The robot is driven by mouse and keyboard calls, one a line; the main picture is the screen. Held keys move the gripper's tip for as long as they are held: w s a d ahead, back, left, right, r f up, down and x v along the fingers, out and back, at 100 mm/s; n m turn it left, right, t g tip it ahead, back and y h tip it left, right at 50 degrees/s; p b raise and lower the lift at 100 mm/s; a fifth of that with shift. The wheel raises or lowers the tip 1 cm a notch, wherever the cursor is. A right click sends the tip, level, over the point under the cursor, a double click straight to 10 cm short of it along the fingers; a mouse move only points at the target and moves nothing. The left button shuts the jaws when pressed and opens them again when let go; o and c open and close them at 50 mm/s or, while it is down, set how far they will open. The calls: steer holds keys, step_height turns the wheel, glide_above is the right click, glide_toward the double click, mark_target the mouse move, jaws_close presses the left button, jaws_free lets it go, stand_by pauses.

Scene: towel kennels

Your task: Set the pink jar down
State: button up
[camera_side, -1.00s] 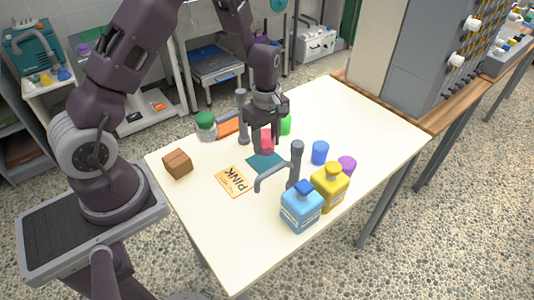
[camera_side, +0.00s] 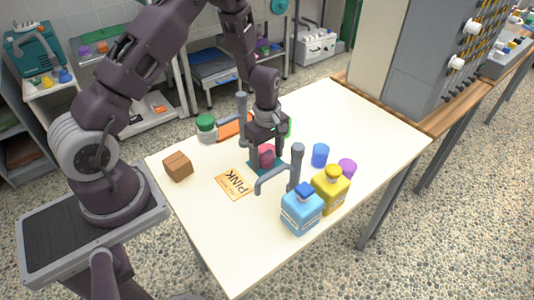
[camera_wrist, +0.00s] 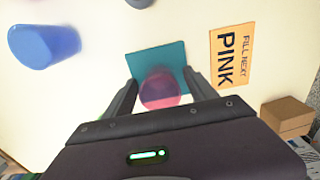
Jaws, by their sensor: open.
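The pink jar (camera_side: 267,155) stands on the teal square mat (camera_side: 280,170) on the table. In the wrist view the pink jar (camera_wrist: 160,90) is between my two fingers, over the lower part of the mat (camera_wrist: 160,57). My gripper (camera_side: 264,160) is lowered around the jar with its fingers open on either side. Whether the fingers touch the jar's sides cannot be told. The card reading "PINK" (camera_side: 234,184) lies flat beside the mat, and it also shows in the wrist view (camera_wrist: 232,57).
A grey hooked post (camera_side: 296,165) stands close to the mat, with another post (camera_side: 242,115) behind. Blue (camera_side: 320,154) and purple cups (camera_side: 347,168), blue (camera_side: 301,212) and yellow bottles (camera_side: 330,192) stand rightward. A brown box (camera_side: 178,166) and green-lidded jar (camera_side: 206,128) are left.

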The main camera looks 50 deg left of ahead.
step_height(320, 180, up, 20)
steer(key=s+d+m+t, duration=0.1)
steer(key=s+d+m, duration=0.1)
steer(key=d+m, duration=0.1)
steer(key=s+d+r+m+t, duration=0.2)
steer(key=s+r+m, duration=0.3)
steer(key=s, duration=0.5)
steer(key=s+d+r+m+t, duration=0.2)
steer(key=s+r+m, duration=0.4)
steer(key=s+m, duration=0.4)
steer(key=shift+s+d+r+t, duration=0.3)
steer(key=shift+s, duration=0.15)
steer(key=shift+c, duration=0.5)
